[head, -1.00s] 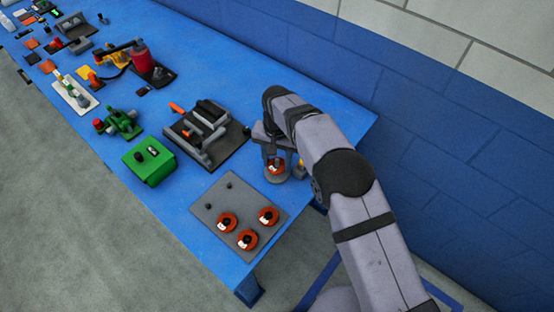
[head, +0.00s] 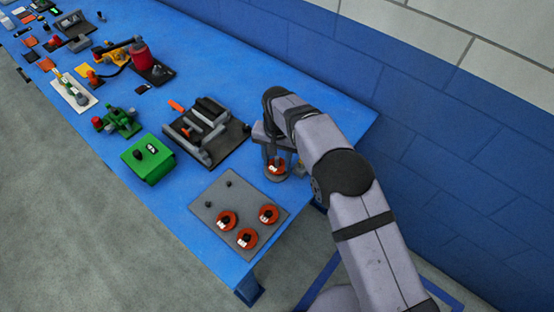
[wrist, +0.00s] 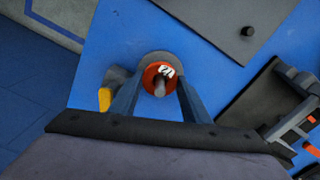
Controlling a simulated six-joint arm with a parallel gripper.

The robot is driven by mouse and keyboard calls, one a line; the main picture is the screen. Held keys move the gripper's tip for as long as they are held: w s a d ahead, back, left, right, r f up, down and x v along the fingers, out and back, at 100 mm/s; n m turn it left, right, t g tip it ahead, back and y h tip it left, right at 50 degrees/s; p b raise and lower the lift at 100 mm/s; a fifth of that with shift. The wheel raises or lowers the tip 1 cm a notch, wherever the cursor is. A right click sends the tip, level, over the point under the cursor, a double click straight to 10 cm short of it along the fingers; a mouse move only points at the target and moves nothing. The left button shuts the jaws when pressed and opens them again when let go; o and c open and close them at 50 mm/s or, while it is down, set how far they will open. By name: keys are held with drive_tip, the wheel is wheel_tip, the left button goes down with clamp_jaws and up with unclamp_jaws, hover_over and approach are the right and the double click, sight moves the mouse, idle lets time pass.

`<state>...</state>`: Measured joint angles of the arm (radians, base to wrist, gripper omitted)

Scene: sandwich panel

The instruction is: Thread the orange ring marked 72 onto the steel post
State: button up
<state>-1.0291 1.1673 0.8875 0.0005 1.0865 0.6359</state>
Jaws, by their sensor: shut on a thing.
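The orange ring (wrist: 150,76) has a white label whose digits are hard to read. My gripper (wrist: 159,88) is shut on it, with one finger on each side. The steel post (wrist: 160,89) shows through the middle of the ring, and the ring appears to be around it. A round grey base (wrist: 150,56) lies below the ring. In the head view the ring (head: 277,167) is low between the fingers of my gripper (head: 279,163), over the grey base. The gap between ring and base is hard to judge.
A grey plate (head: 205,207) holds three other orange rings and two bare pegs. A yellow part (wrist: 104,99) stands close beside my gripper. A dark fixture with grey bars (head: 228,145) and a green box (head: 150,165) are to the left. Blue table is clear between them.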

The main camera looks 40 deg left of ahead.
drive_tip(key=shift+f, duration=0.4)
idle(0.6)
drive_tip(key=o, duration=1.1)
drive_tip(key=shift+o, duration=0.2)
drive_tip(key=shift+d, duration=0.1)
drive_tip(key=shift+o, duration=0.9)
drive_tip(key=shift+f, duration=0.1)
drive_tip(key=shift+d, duration=0.1)
drive_tip(key=shift+c, duration=0.5)
